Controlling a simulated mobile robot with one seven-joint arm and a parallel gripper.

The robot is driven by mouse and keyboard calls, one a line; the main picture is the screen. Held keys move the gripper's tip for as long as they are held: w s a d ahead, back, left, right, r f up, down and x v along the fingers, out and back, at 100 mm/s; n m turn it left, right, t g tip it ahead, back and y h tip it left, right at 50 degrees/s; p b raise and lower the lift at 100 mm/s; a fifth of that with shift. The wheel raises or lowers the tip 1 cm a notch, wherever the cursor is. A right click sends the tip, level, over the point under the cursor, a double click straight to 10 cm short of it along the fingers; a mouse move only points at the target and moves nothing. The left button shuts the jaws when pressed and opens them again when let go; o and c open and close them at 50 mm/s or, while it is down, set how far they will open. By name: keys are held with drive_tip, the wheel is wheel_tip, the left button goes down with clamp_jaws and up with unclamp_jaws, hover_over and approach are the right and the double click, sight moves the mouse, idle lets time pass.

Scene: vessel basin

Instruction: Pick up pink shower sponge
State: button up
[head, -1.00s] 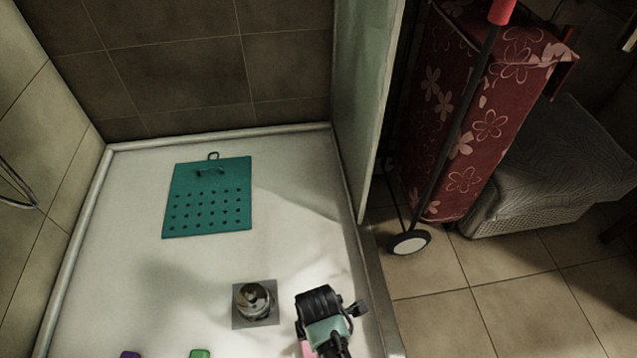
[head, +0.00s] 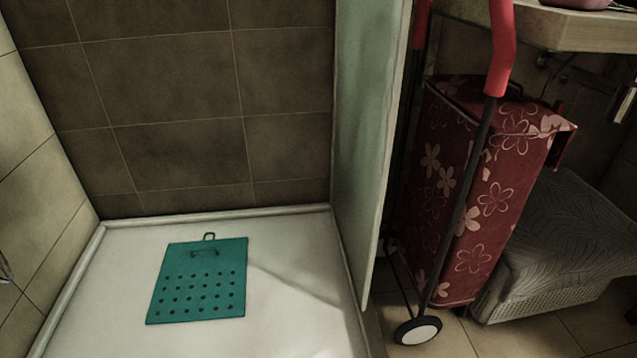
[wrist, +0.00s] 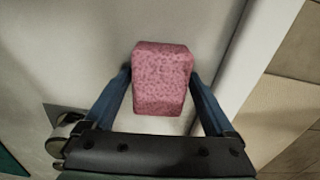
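The pink shower sponge (wrist: 162,80) is a speckled pink block in the middle of the wrist view. My gripper (wrist: 162,77) has its two blue fingers on the left and right sides of the sponge, with the fingertips against it. The gripper appears shut on the sponge. The sponge appears clear of the pale shower floor, but its exact height cannot be told. Neither the gripper nor the sponge shows in the head view now.
A teal board with holes (head: 199,281) lies on the white shower tray (head: 290,318). A glass panel (head: 365,150) stands on the tray's right edge. Beyond it are a red flowered trolley (head: 485,190) and a grey covered basket (head: 570,235).

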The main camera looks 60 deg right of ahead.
drive_tip(key=c, duration=1)
